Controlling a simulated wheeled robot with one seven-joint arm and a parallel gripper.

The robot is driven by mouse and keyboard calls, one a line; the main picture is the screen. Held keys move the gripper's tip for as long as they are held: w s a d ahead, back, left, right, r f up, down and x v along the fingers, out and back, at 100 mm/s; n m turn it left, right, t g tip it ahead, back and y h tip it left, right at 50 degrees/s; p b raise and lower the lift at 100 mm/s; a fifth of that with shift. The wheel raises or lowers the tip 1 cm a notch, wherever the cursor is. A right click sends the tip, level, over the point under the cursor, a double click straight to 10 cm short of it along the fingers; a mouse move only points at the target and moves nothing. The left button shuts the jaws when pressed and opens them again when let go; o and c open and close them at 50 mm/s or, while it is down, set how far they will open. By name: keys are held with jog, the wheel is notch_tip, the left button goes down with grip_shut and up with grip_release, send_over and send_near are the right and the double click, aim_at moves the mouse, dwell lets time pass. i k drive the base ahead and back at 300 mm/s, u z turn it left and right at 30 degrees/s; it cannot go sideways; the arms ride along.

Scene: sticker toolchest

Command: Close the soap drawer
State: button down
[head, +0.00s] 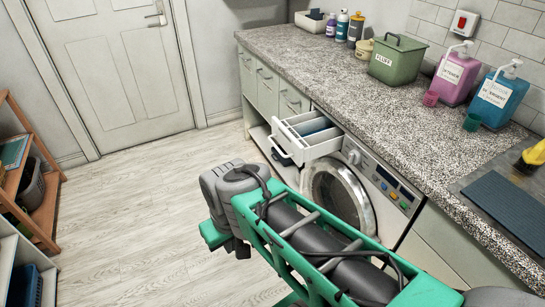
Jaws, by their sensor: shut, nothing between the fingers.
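The soap drawer (323,149) is a white drawer at the top left of the washing machine (342,190). It is pulled out to the left, and its compartments show from above, with a blue patch inside. A small dark part shows low at its outer end. My teal and grey arm reaches in from the lower right and passes in front of the washer. Its grey joint is over the floor, to the left of and below the drawer in the picture. My gripper's fingers do not show, so I cannot tell where they are relative to the drawer.
The speckled countertop (390,113) runs above the washer, with a green bin (397,62), a pink dispenser (455,77) and a blue dispenser (498,98). Pale cabinets (266,88) stand beyond the drawer. A wooden shelf (47,213) is at the left. The floor between is clear.

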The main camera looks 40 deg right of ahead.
aim_at(309, 133)
jog(key=u, duration=0.3)
jog(key=i, duration=1.35)
jog(key=z, duration=0.25)
